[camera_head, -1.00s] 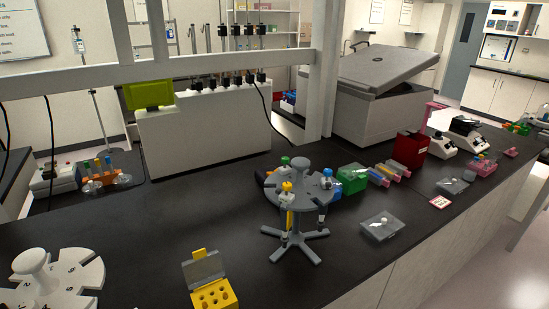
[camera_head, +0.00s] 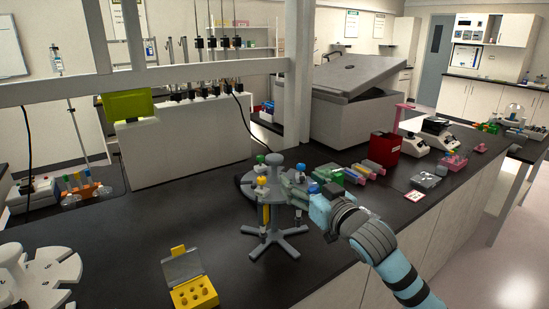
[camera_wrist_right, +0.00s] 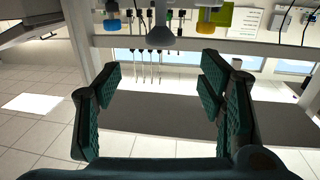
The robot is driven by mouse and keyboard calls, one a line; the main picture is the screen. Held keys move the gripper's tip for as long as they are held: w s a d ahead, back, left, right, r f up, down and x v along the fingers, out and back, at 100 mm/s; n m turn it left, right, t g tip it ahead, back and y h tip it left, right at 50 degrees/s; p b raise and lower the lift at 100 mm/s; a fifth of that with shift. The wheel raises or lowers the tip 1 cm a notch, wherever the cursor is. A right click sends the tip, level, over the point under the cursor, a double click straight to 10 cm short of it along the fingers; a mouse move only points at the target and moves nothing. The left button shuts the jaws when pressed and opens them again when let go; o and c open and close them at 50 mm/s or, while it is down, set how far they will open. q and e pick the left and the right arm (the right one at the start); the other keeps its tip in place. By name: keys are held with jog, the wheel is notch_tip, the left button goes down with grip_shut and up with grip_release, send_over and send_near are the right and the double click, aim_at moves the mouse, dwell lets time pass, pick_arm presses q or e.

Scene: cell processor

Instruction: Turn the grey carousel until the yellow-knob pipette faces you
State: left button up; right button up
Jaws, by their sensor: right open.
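The grey carousel (camera_head: 272,231) stands upright on the black bench on a star-shaped foot. Its round grey hub knob (camera_head: 275,159) is on top. The yellow-knob pipette (camera_head: 262,182) hangs on its near side, slightly left of the hub. A green-knob pipette (camera_head: 260,159) is at the back left. My right gripper (camera_head: 297,187) is open at the carousel's right edge and covers part of that side; contact cannot be told. In the right wrist view its fingers (camera_wrist_right: 161,75) are wide apart with nothing between them. A grey flared piece (camera_wrist_right: 160,38), a blue knob (camera_wrist_right: 112,23) and a yellow knob (camera_wrist_right: 206,28) show beyond.
A yellow tube box (camera_head: 193,293) with its lid open stands in front. A white carousel (camera_head: 40,278) is at lower left. Coloured racks (camera_head: 372,167) and a red bin (camera_head: 384,149) lie behind my right arm. The bench left of the grey carousel is clear.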

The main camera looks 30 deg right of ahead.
aim_at(279, 160)
jog(key=w, duration=1.5)
jog(key=shift+a+r, duration=0.1)
jog(key=shift+r, duration=0.3)
jog(key=shift+s, duration=0.1)
grip_shut()
